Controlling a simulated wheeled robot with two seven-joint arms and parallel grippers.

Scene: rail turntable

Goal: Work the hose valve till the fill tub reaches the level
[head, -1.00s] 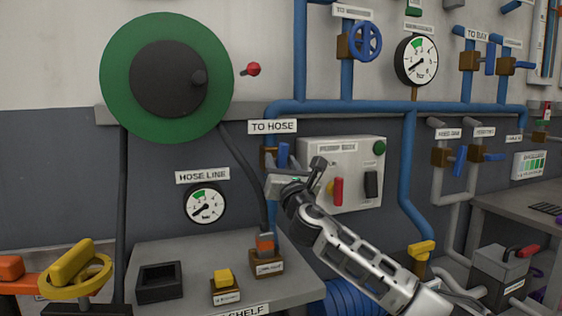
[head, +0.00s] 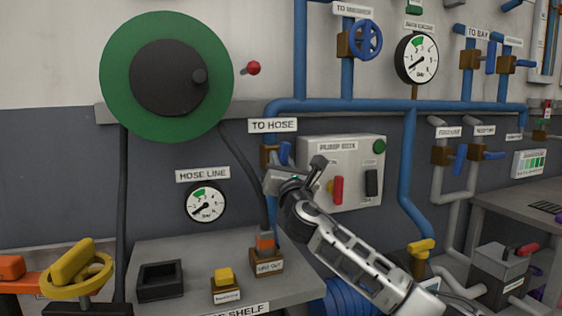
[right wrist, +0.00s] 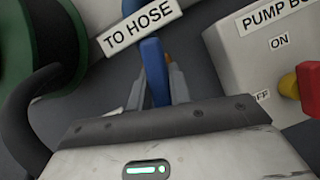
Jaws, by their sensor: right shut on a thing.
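The hose valve is a brown block (head: 267,158) with a blue lever handle (head: 285,150), under the "TO HOSE" label (head: 273,125). My right gripper (head: 284,172) reaches it from below. In the right wrist view the blue handle (right wrist: 153,62) stands between the two fingers of my right gripper (right wrist: 157,85), which are shut on it. The hose line gauge (head: 205,205) is left of the valve, its needle pointing to the lower left. My left gripper is not in view. I cannot make out a fill tub.
The pump box (head: 340,172) with a red switch handle is just right of my gripper. A green hose reel (head: 120,75) hangs at the left. Below is a shelf (head: 195,258) with a black tray (head: 160,281) and yellow and orange pieces. Blue pipes run along the wall.

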